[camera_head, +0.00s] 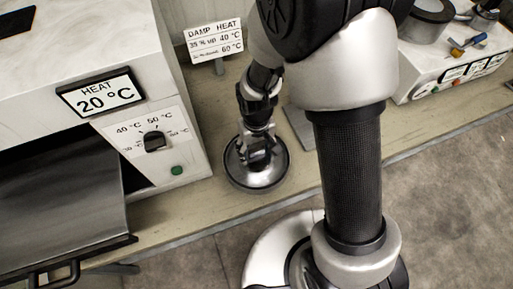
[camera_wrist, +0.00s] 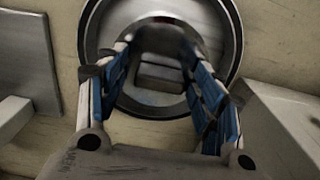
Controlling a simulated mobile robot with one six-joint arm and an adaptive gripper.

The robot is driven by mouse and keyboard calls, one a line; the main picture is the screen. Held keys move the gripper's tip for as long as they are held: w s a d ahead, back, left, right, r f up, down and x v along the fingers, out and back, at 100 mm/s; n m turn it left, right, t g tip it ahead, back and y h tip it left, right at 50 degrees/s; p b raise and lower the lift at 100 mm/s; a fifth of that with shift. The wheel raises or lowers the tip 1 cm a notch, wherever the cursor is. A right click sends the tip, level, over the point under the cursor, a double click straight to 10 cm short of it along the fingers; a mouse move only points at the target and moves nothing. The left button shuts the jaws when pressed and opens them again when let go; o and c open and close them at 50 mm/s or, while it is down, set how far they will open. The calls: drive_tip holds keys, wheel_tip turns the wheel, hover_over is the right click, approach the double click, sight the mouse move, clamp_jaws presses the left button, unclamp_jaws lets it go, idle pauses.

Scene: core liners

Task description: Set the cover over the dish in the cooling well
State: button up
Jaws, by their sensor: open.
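A round metal piece (camera_head: 233,174) with a raised rim lies on the bench, below my gripper (camera_head: 257,156). It also shows in the wrist view (camera_wrist: 92,38), with a dark, blocky part (camera_wrist: 160,77) at its middle. I cannot tell whether this round piece is the cover, or the dish in its well. My gripper points down with its blue-padded fingers (camera_wrist: 163,62) open, one on each side of the blocky part. I cannot tell whether they touch it. The gripper hides part of the round piece in the head view.
An oven (camera_head: 160,165) marked 20 °C stands at left, its tray-like door (camera_head: 65,210) open. A damp heat sign (camera_head: 214,42) stands behind. A grey plate (camera_head: 300,132) lies right of the round piece. A white unit (camera_head: 455,75) with a round vessel (camera_head: 427,18) is at right.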

wheel_tip(320, 180, up, 12)
drive_tip(key=p, duration=0.3)
drive_tip(key=shift+r+p, duration=0.2)
drive_tip(key=shift+p, duration=0.2)
wheel_tip(320, 180, up, 5)
drive_tip(key=t, duration=0.1)
hover_over(264, 155)
drive_tip(key=s+d+r+m+t, duration=0.1)
drive_tip(key=s+d+r, duration=0.3)
drive_tip(key=s+r, duration=0.2)
drive_tip(key=s+d+r+m+t, duration=0.2)
drive_tip(key=s+d+r, duration=0.2)
drive_tip(key=s+r, duration=0.3)
drive_tip(key=shift+d+r+t, duration=0.3)
drive_tip(key=shift+r, duration=0.25)
